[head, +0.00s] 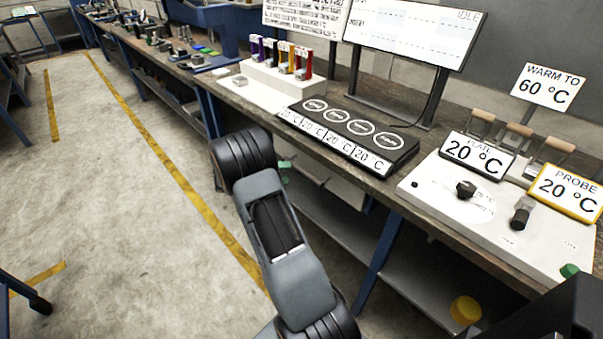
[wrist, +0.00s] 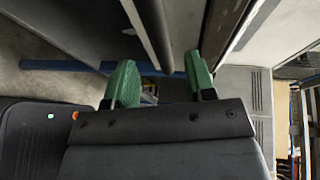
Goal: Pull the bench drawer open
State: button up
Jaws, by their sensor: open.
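My gripper shows in the wrist view (wrist: 160,85) with its two green fingertips spread apart and nothing held between them. A long grey bar or edge (wrist: 156,35) runs down the picture to the gap between the fingertips; I cannot tell whether it is the drawer's handle or front, or whether a finger touches it. In the head view my arm reaches down beside the bench (head: 385,186), and a bit of green fingertip shows just below the bench top, mostly hidden by the arm. The drawer cannot be clearly made out there.
On the bench stand a black plate with four-ring markings (head: 345,130), a white rack with coloured tubes (head: 280,78) and a white control panel (head: 490,210). A lower shelf (head: 420,280) holds a yellow round object (head: 465,310).

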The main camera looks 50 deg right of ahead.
aim_at(298, 172)
jog(key=x, duration=0.6)
jog(key=shift+s+d, duration=0.1)
jog(key=shift+d, duration=0.05)
jog(key=shift+c, duration=0.5)
grip_shut()
